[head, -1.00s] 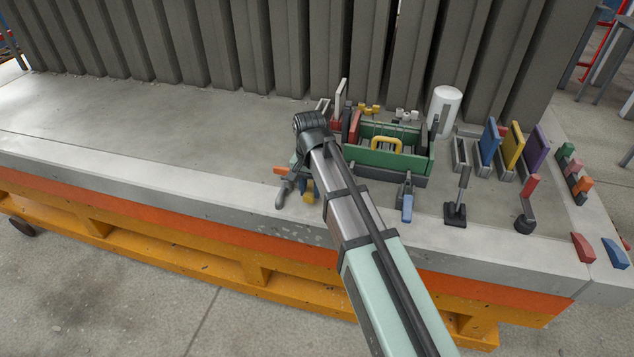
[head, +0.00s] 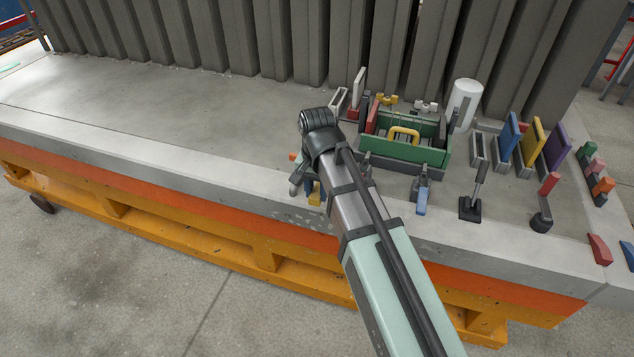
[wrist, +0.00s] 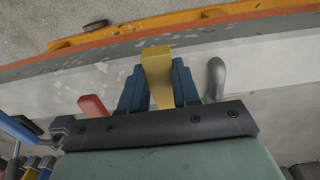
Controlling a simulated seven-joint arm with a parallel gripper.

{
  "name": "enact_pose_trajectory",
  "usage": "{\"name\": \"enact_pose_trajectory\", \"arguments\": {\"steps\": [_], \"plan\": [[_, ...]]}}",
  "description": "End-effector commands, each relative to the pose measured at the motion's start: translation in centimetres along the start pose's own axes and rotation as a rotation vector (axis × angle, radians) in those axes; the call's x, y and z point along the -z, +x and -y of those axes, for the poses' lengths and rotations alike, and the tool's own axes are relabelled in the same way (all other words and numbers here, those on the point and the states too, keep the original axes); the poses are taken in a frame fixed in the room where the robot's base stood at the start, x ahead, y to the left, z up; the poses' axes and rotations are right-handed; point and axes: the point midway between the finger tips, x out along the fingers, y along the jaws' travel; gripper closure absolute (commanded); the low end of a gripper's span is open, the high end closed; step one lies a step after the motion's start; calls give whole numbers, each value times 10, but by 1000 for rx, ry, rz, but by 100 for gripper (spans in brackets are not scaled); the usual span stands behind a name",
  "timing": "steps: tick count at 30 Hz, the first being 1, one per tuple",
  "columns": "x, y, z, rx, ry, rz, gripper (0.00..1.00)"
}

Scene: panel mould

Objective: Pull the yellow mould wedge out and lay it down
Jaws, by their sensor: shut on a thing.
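The yellow mould wedge (wrist: 158,78) shows in the wrist view between the two blue fingers of my gripper (wrist: 158,90). My gripper is shut on it. The wedge tapers, with its wide end toward the slab's front edge. In the head view a small yellow part of the wedge (head: 315,194) shows beside my arm, near the front edge of the concrete slab (head: 150,105). My arm hides most of the gripper there. I cannot tell whether the wedge touches the slab.
A green-walled mould (head: 405,146) with a yellow handle stands right of my arm. A blue-handled clamp (head: 421,197) stands before it. Upright blue, yellow and purple plates (head: 533,142) and a white cylinder (head: 464,102) stand further right. The slab's left side is clear.

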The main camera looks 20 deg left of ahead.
Motion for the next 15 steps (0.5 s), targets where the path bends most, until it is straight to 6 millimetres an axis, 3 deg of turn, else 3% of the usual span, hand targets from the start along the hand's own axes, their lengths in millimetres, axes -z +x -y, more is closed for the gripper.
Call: {"name": "enact_pose_trajectory", "arguments": {"steps": [15], "plan": [[0,41,0,0,0,0,100]]}}
